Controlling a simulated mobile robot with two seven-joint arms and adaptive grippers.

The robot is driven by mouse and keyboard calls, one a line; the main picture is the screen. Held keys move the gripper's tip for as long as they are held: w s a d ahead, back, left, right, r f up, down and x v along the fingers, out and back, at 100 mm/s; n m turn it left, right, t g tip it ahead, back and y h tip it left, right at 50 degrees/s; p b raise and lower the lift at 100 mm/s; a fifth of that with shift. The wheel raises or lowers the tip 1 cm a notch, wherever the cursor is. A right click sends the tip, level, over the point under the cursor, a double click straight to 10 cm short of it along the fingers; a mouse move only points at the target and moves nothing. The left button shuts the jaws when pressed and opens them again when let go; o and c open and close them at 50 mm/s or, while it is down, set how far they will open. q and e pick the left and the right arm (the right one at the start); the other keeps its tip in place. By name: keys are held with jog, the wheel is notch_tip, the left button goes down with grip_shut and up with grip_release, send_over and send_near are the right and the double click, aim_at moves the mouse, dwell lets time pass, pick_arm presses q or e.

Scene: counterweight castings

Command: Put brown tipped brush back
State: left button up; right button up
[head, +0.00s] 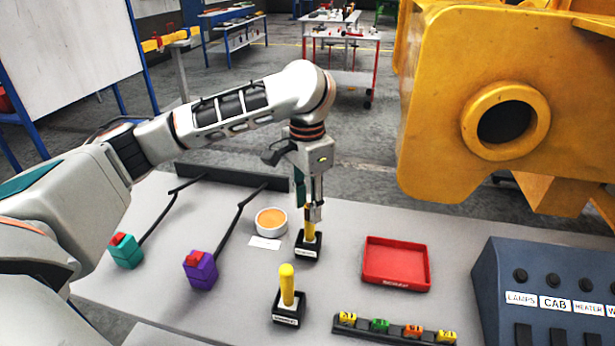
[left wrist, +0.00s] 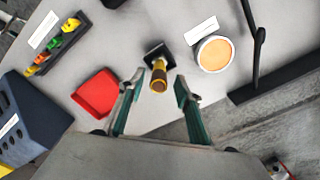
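A yellow brush with a dark brown top end (left wrist: 159,76) stands upright in a black square holder (head: 308,250), with a white label on its front. In the head view, part of the yellow handle (head: 309,231) shows just below my left gripper (head: 314,211). In the left wrist view, my left gripper (left wrist: 157,88) is open, its two fingers on either side of the brush with gaps on both sides. A second yellow brush (head: 287,283) stands in another black holder (head: 288,312) nearer the front. My right gripper is not in view.
A red tray (head: 397,285) lies to the right, with a rack of coloured pieces (head: 394,329) in front. A round orange-filled dish (head: 271,222) sits left of the holder. Teal (head: 125,252) and purple (head: 200,270) blocks stand left. A switch panel (head: 545,300) bounds the right.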

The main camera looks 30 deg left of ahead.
pick_arm(q)
notch_tip(320, 180, up, 8)
jog(key=shift+r, duration=0.15)
dwell(0.3)
dwell(0.5)
